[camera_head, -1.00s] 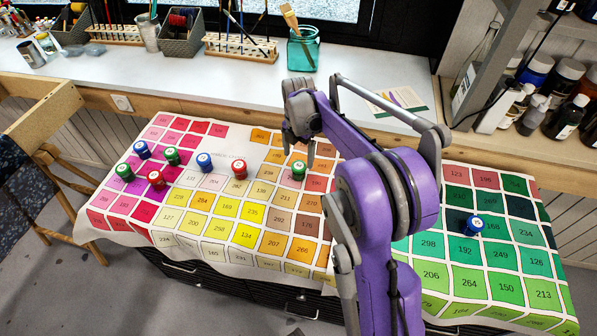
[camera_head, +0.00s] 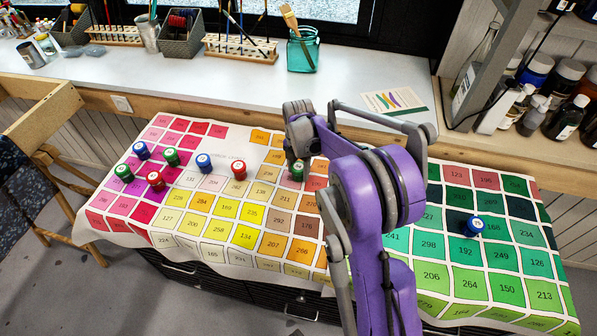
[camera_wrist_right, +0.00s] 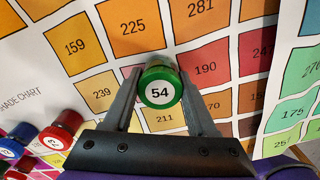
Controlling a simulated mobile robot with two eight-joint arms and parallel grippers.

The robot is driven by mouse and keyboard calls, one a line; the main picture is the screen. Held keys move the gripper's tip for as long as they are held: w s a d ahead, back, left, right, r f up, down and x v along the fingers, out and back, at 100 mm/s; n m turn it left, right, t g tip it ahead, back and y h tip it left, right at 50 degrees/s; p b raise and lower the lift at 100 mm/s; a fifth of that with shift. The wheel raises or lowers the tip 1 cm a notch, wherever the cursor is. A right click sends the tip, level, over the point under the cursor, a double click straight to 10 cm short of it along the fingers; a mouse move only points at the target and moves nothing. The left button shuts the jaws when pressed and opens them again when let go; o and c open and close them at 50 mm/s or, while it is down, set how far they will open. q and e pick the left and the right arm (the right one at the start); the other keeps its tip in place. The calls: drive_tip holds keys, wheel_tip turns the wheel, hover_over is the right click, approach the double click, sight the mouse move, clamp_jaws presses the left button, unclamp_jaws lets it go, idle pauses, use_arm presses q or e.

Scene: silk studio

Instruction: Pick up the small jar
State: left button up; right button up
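A small green jar with a white lid label reading 54 (camera_wrist_right: 160,92) stands on the colour chart between the two fingers of my right gripper (camera_wrist_right: 161,80) in the right wrist view. The fingers are apart on either side of it, with no clear contact. In the head view the same jar (camera_head: 298,171) shows just below my right gripper (camera_head: 297,158), partly hidden by it. Other small jars are blue (camera_head: 204,162), red (camera_head: 239,169) and green (camera_head: 171,157). My left gripper does not show.
The colour chart cloth (camera_head: 190,232) covers the table. A lone blue jar (camera_head: 474,226) stands on its right part. The white sill behind holds a teal glass jar (camera_head: 302,50) and brush holders. Dark bottles (camera_head: 566,118) stand on the right shelf.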

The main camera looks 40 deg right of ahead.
clamp_jaws()
